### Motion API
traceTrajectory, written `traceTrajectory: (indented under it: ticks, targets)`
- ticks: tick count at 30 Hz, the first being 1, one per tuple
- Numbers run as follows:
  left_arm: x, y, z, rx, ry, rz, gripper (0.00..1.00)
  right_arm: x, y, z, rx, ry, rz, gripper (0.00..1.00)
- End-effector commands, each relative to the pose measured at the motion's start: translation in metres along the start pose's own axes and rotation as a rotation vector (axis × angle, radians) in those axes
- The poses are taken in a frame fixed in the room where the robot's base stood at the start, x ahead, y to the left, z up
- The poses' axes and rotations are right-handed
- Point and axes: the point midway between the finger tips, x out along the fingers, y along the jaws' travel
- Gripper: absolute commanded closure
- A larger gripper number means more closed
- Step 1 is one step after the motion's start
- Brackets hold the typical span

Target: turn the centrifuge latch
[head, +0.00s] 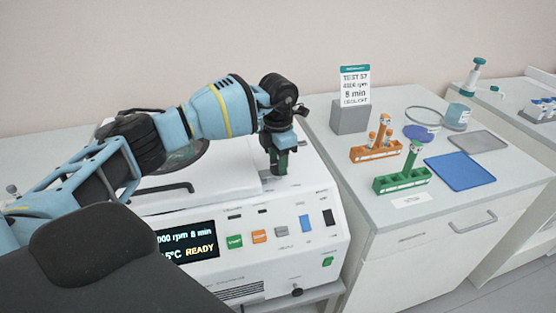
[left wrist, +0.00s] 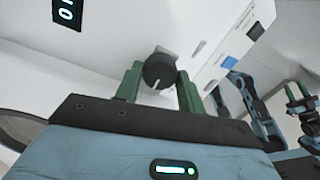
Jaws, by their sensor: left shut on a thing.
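The centrifuge (head: 240,282) is a white machine with a lit display (head: 188,242) reading READY. My left gripper (head: 280,168) points down over the back right of its top, beside the lid (head: 215,182). In the left wrist view, its green fingers (left wrist: 158,88) are shut on the latch (left wrist: 158,71), a round dark knob with a pale mark line. In the head view the gripper hides the latch. My right gripper (left wrist: 303,104) shows small at the right edge of the left wrist view; its jaw opening is unclear.
Right of the centrifuge, a bench holds an orange rack (head: 376,154), a green rack (head: 402,183), a blue mat (head: 460,170), a grey mat (head: 480,141) and a sign on a grey block (head: 350,117). The bench front is mostly clear.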

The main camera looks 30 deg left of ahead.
Motion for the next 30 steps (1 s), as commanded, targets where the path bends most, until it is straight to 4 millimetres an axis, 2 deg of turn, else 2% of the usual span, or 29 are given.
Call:
traceTrajectory:
  ticks: [10,11,15,25,30]
  targets:
    - [0.000,0.000,0.000,0.005,0.000,0.000,0.84,0.000,0.000,0.000,0.000,0.000,0.000,0.57]
    - [0.000,0.000,0.000,0.005,0.000,0.000,0.58,0.000,0.000,0.000,0.000,0.000,0.000,0.57]
    - [0.000,0.000,0.000,0.005,0.000,0.000,0.40,0.000,0.000,0.000,-0.002,-0.001,0.000,0.57]
    - [-0.002,0.000,0.000,0.003,-0.001,0.001,0.39,0.000,0.002,0.001,-0.010,-0.002,-0.001,0.57]
    - [-0.021,0.000,0.001,0.003,-0.003,0.002,0.39,0.000,0.002,0.002,-0.011,-0.004,-0.001,0.57]
